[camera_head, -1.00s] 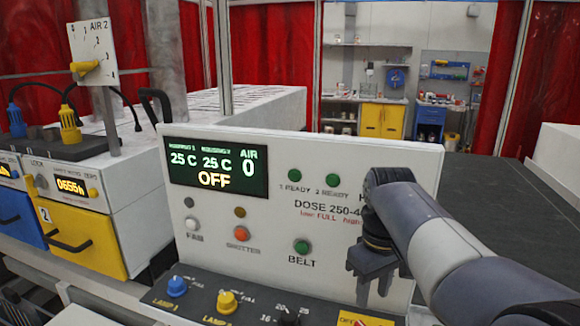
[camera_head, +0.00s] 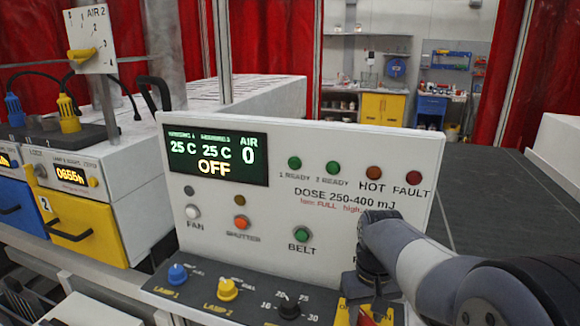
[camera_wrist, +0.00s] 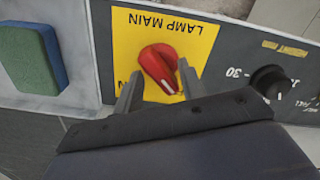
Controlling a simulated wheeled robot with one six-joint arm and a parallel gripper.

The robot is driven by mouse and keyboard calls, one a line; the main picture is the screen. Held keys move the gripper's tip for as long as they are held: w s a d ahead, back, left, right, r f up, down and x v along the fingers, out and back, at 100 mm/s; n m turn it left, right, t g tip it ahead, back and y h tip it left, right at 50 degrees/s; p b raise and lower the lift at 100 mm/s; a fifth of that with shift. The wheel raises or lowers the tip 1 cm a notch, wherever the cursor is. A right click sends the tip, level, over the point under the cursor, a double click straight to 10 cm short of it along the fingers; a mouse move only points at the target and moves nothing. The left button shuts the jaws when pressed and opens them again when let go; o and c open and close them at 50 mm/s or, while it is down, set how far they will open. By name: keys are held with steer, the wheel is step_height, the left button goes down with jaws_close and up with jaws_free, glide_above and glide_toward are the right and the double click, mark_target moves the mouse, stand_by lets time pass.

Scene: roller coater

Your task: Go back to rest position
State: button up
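My gripper (camera_head: 366,292) is low in front of the control panel (camera_head: 300,150) in the head view, over the yellow LAMP MAIN plate. In the wrist view my gripper (camera_wrist: 158,88) is open, with one finger on each side of the red LAMP MAIN knob (camera_wrist: 160,68). A gap shows between the left finger and the knob; the right finger is close to it, and I cannot tell whether it touches. The panel display (camera_head: 215,158) reads 25 C, 25 C, AIR 0 and OFF.
A black dial (camera_head: 289,306), a yellow lamp knob (camera_head: 227,289) and a blue lamp knob (camera_head: 177,274) sit left of my gripper. A green and blue block (camera_wrist: 30,60) lies beside the plate in the wrist view. A dark belt (camera_head: 490,200) extends behind the panel.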

steer(key=m+b, duration=0.1)
steer(key=m, duration=0.4)
steer(key=shift+m, duration=0.4)
steer(key=shift+r, duration=0.15)
